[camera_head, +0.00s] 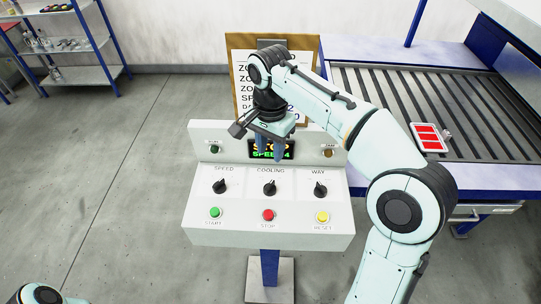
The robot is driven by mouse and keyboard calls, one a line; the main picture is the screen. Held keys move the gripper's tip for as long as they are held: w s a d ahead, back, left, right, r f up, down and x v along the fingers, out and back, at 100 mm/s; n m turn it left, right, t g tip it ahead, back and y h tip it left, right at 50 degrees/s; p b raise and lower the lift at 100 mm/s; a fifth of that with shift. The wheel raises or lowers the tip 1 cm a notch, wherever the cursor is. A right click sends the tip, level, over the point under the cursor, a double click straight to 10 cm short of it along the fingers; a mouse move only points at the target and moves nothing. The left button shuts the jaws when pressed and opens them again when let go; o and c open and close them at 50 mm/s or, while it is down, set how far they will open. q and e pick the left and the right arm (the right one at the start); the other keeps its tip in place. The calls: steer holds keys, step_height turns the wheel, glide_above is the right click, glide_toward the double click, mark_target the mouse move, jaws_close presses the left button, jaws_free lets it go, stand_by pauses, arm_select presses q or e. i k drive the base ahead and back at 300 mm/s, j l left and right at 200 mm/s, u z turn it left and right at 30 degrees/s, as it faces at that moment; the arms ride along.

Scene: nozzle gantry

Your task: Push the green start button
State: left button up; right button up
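The green start button (215,212) is at the front left of the white control panel (200,235), above the label START. My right gripper (272,158) points down over the panel's back part, in front of the display (287,155), behind the knobs and well apart from the green button. Its blue fingers are close together, and I cannot tell whether they are open or shut. It hides part of the display. Only a bit of my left arm shows at the bottom left; its gripper is out of view.
A red stop button (268,215) and a yellow reset button (321,217) share the green button's row. Black knobs (219,187) stand behind it. A paper board (240,75) rises behind the panel. A roller conveyor (385,95) is at the right. The floor at left is clear.

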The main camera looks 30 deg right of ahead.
mark_target(215, 211)
steer(key=k, duration=1)
